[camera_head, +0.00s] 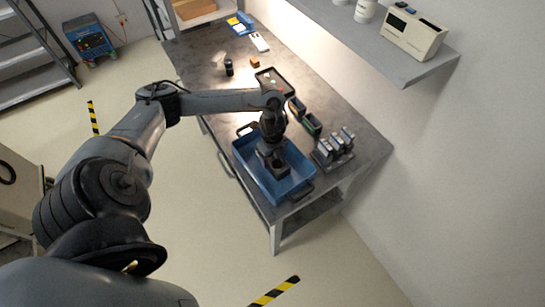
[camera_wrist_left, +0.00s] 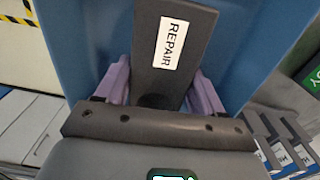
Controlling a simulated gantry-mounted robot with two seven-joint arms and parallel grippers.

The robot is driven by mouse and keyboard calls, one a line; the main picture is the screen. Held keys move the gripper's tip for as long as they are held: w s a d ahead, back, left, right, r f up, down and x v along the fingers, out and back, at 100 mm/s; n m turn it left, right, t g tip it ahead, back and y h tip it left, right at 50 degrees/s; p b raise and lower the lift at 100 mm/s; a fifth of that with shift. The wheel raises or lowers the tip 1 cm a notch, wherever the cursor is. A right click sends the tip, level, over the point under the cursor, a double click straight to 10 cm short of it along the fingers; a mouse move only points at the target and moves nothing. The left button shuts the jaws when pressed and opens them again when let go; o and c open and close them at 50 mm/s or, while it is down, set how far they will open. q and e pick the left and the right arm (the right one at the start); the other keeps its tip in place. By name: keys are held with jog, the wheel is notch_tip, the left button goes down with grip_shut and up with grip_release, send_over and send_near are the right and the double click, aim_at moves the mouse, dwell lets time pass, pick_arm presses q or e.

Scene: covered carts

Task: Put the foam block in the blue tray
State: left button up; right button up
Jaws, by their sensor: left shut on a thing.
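The blue tray (camera_head: 294,187) sits at the near end of the grey table, with dark handles at its ends. My left gripper (camera_head: 276,166) is over the inside of the tray. In the left wrist view its purple fingers (camera_wrist_left: 160,90) are shut on a dark grey block, which I take as the foam block (camera_wrist_left: 190,22). The block bears a white "REPAIR" label. The block shows small and dark in the head view (camera_head: 282,172). The blue tray (camera_wrist_left: 85,40) fills the background behind it. I cannot tell whether the block touches the tray floor. My right gripper is not in view.
A grey rack with several upright items (camera_head: 334,148) stands right of the tray. A wall shelf (camera_head: 365,36) overhangs the upper right. The table's middle left is clear.

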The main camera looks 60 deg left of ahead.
pick_arm(q)
jog(key=shift+f, duration=0.15)
jog(key=o, duration=1)
jog(key=shift+o, duration=0.2)
